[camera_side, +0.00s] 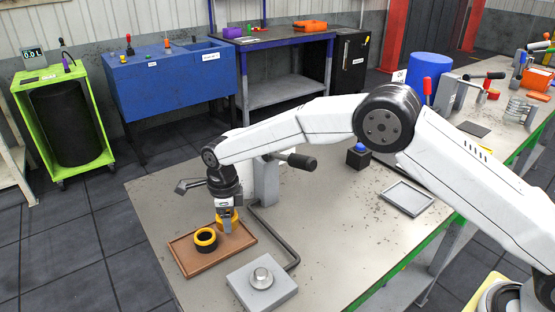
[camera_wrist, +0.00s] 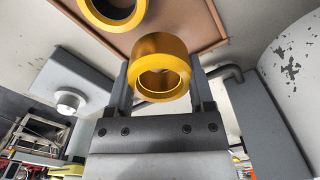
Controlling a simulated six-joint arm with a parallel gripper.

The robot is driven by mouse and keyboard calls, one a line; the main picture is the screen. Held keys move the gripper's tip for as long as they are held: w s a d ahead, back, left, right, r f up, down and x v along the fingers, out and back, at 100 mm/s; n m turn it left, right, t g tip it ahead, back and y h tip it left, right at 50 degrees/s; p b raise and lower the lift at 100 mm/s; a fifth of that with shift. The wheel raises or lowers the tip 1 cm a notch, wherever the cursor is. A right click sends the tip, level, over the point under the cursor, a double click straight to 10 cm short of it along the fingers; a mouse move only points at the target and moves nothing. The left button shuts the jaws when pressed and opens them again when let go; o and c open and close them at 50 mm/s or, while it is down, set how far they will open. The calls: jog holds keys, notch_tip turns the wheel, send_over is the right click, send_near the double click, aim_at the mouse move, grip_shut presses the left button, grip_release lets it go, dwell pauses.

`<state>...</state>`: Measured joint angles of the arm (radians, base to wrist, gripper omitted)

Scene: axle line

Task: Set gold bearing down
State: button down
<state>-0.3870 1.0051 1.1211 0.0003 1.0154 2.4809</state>
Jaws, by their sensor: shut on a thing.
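My gripper (camera_side: 227,226) is shut on a gold bearing (camera_wrist: 160,68), a gold ring held between the two fingers, over the brown tray (camera_side: 184,259). In the side view the held gold bearing (camera_side: 222,214) is partly hidden by the gripper. Whether it touches the tray floor I cannot tell. A second gold ring with a dark inside (camera_side: 205,237) lies in the tray, apart from the held one. It also shows at the top of the wrist view (camera_wrist: 100,17).
A grey block with a round metal stub (camera_side: 262,275) stands in front of the tray. A bent dark rod (camera_side: 275,237) and a press-like fixture with a black handle (camera_side: 299,161) are beside and behind. An empty grey tray (camera_side: 408,198) lies to the right.

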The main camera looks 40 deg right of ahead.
jog(key=shift+w+f, duration=0.2)
jog(key=shift+f, duration=1.45)
jog(key=shift+f, duration=0.1)
grip_release()
jog(key=shift+f, duration=0.1)
notch_tip(320, 180, up, 12)
jog(key=shift+r, duration=0.2)
